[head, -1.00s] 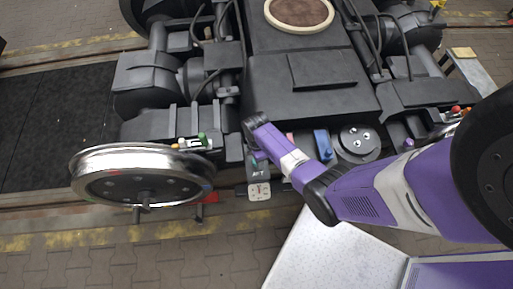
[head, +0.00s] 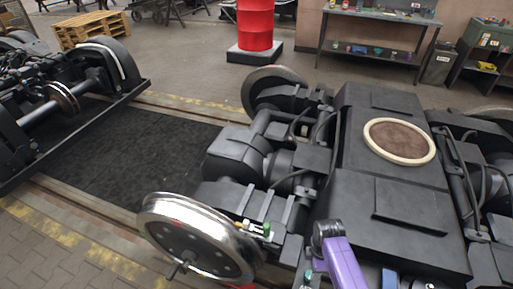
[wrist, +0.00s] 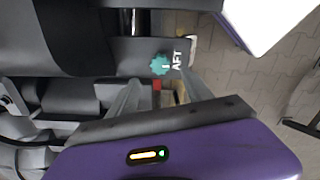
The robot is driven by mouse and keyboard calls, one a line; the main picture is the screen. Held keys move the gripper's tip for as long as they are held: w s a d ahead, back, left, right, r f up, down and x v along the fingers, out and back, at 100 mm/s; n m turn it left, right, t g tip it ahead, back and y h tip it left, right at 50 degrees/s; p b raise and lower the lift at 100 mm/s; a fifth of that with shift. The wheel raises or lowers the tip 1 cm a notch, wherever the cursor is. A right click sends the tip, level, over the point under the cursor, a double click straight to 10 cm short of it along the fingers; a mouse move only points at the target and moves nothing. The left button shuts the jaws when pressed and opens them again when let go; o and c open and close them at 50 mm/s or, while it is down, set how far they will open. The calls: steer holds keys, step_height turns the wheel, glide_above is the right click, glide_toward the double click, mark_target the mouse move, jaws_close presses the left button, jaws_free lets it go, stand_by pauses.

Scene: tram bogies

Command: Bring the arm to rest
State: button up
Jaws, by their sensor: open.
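My arm (head: 342,262) shows at the bottom of the head view, purple with a dark joint at its upper end, in front of the near bogie (head: 345,190). In the wrist view my gripper (wrist: 160,97) has its two grey fingers apart, with nothing seen held between them.
A shiny wheel (head: 195,238) stands at the bogie's near left. A second bogie (head: 60,95) is at far left, with dark matting (head: 150,160) between. A red drum (head: 254,25), a pallet (head: 92,30) and a workbench (head: 378,22) stand behind. Paving (wrist: 270,70) shows right in the wrist view.

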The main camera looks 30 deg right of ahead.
steer(key=w+d+r+m+t+h, duration=0.2)
steer(key=w+d+r+m+t, duration=0.2)
steer(key=w, duration=0.4)
steer(key=a+r+m+t+h, duration=0.2)
steer(key=a+r+m+t, duration=0.25)
steer(key=r, duration=0.45)
steer(key=s+a+r+t+y, duration=0.1)
steer(key=s+a+r+t, duration=0.1)
steer(key=s+a+r, duration=0.4)
steer(key=s+a+r+m+t+y, duration=0.1)
steer(key=s+a+r+t, duration=0.1)
steer(key=s+a+r, duration=0.4)
steer(key=s+a+r+m+t+y, duration=0.1)
steer(key=s+a+r, duration=0.5)
steer(key=s+r, duration=0.7)
steer(key=shift+s+t+y, duration=0.5)
steer(key=shift+s+t, duration=0.15)
steer(key=shift+s, duration=0.15)
steer(key=shift+f, duration=0.15)
